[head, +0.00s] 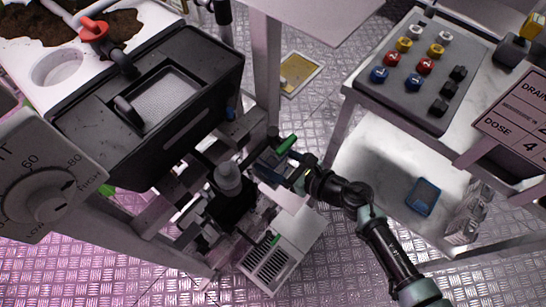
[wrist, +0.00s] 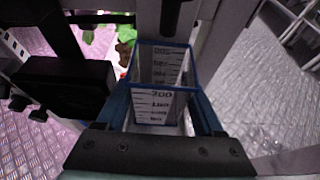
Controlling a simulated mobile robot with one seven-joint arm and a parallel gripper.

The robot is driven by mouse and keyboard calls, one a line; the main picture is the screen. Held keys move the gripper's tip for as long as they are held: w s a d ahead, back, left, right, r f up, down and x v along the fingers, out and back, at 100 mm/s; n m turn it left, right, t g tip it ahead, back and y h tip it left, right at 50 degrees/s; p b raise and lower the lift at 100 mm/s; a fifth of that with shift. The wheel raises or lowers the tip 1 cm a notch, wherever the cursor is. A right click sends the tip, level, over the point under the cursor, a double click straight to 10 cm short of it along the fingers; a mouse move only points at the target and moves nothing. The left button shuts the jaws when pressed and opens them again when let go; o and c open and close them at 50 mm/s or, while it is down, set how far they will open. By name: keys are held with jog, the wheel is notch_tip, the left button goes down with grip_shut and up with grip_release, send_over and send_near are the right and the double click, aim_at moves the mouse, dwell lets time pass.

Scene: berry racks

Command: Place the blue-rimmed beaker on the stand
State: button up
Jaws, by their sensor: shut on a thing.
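My gripper (head: 283,163) is shut on the blue-rimmed beaker (wrist: 163,68) beside the dark metal frame under the black box. The beaker is square and clear, with a blue rim and dark scale marks, and it fills the middle of the wrist view. The gripper (wrist: 165,120) also shows there, with its fingers on both sides of the beaker. In the head view the beaker (head: 268,166) is small and partly hidden by the gripper. I cannot tell for sure which part is the stand, nor whether the beaker touches anything below it.
A black box (head: 190,125) and a rack with a grey-capped cylinder (head: 228,178) stand close on the left. A white vented unit (head: 275,262) is below. On the right are a button panel (head: 425,65) and a shelf holding a blue dish (head: 423,197). Metal floor lies between.

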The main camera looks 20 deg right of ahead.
jog(key=shift+f, duration=0.1)
jog(key=o, duration=1.5)
jog(key=shift+c, duration=0.2)
jog(key=shift+r, duration=0.25)
jog(key=shift+s+d, duration=0.25)
jog(key=shift+d, duration=0.05)
jog(key=v, duration=1.1)
jog(key=shift+s, duration=0.15)
